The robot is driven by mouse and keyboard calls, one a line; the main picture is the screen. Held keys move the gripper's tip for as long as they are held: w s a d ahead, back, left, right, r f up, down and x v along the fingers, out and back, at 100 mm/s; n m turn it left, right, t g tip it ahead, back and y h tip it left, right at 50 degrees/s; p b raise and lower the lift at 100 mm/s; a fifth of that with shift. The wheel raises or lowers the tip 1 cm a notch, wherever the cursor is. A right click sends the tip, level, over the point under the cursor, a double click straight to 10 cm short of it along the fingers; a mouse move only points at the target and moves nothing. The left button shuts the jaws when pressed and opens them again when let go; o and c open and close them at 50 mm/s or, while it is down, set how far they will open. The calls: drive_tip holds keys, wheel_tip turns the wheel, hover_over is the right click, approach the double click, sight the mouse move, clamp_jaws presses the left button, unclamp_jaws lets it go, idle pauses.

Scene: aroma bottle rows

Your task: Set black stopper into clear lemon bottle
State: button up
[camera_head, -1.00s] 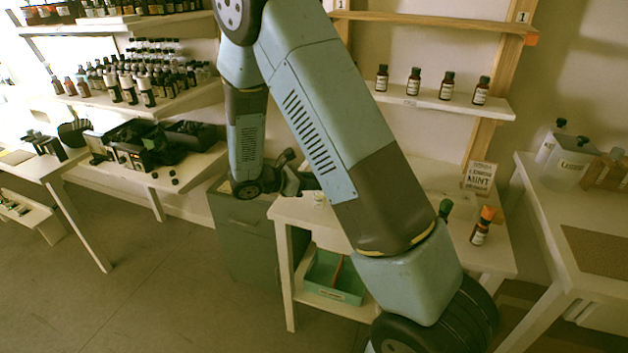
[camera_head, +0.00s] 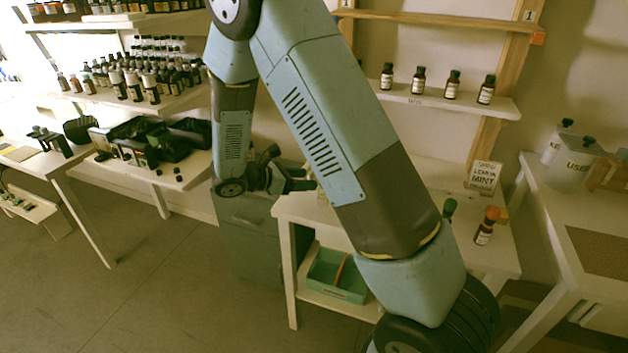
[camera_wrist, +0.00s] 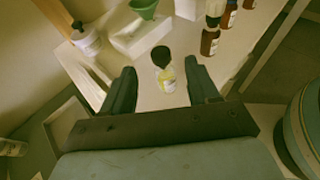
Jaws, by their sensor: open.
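A clear bottle with a pale yellow label (camera_wrist: 168,83) stands upright on the white table in the wrist view. A round black stopper (camera_wrist: 160,56) shows at its top; how deep it sits in the neck I cannot tell. My gripper (camera_wrist: 160,68) is open, with one finger on each side of the bottle and visible gaps between. In the head view my gripper (camera_head: 290,181) is at the left end of the table, and my arm hides most of the bottle.
Brown bottles (camera_wrist: 210,42) stand to the right. A lemon mint sign (camera_head: 484,177) and an orange-capped bottle (camera_head: 485,228) stand on the table's right side. A teal tray (camera_head: 337,275) sits below.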

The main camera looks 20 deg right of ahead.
drive_tip(key=v, duration=0.8)
drive_tip(key=shift+a, duration=0.25)
drive_tip(key=shift+r, duration=0.1)
drive_tip(key=s+d+r+m+g+y, duration=0.3)
drive_tip(key=s+d+r+m+y, duration=0.4)
drive_tip(key=s+d+r+m, duration=0.45)
drive_tip(key=s+d+r+m+t+y, duration=0.3)
drive_tip(key=s+r+m+t+y, duration=0.2)
drive_tip(key=s+r+m, duration=0.4)
drive_tip(key=s+r+y, duration=0.1)
drive_tip(key=s+r, duration=0.1)
drive_tip(key=s, duration=0.2)
drive_tip(key=shift+s+d+t+y, duration=0.3)
drive_tip(key=shift+s+d, duration=0.05)
